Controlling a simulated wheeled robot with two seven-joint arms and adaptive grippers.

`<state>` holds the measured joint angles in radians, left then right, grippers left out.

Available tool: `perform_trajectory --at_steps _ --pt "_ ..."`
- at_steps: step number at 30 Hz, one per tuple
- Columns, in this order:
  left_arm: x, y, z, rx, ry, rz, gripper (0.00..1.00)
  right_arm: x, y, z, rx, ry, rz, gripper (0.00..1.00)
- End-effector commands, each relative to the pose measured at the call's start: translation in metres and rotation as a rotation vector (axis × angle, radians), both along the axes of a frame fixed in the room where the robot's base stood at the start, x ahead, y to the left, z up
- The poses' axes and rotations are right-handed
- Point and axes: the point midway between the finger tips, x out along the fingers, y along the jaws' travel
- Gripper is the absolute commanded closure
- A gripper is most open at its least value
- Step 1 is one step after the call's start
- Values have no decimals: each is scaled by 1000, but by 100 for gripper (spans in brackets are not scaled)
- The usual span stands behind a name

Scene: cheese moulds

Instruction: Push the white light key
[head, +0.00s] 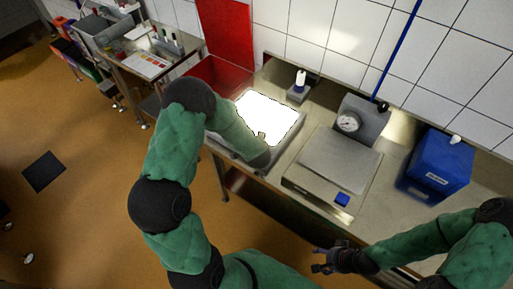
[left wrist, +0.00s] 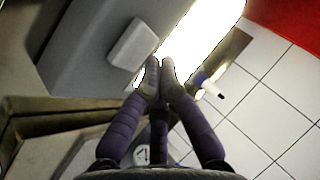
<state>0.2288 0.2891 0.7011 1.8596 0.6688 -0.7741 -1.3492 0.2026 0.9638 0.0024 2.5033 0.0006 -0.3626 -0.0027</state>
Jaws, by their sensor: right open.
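The white light key (left wrist: 132,45) is a pale rounded square on the grey side of a light box (left wrist: 85,50). In the left wrist view my left gripper (left wrist: 161,72) has its fingertips together, just right of and below the key; whether they touch it I cannot tell. In the head view the box's lit white top (head: 268,112) glows on the bench, and my left forearm covers its front side, so the key is hidden there. My right gripper (head: 322,262) is open and empty in front of the bench, at the lower middle.
Right of the light box stand a flat scale (head: 340,163) with a dial gauge (head: 348,122) behind it, and a blue box (head: 438,165). A small bottle (head: 300,80) on a grey block stands behind the light box. A red panel (head: 226,35) and white tiled wall close the back.

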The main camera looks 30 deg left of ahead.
Motion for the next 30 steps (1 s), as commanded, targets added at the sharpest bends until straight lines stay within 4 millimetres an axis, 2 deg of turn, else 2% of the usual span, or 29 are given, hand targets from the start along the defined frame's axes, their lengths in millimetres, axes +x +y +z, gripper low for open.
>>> perform_trajectory --at_steps 30 --pt "0 0 -10 0 0 0 100 0 0 -3 0 0 0 36"
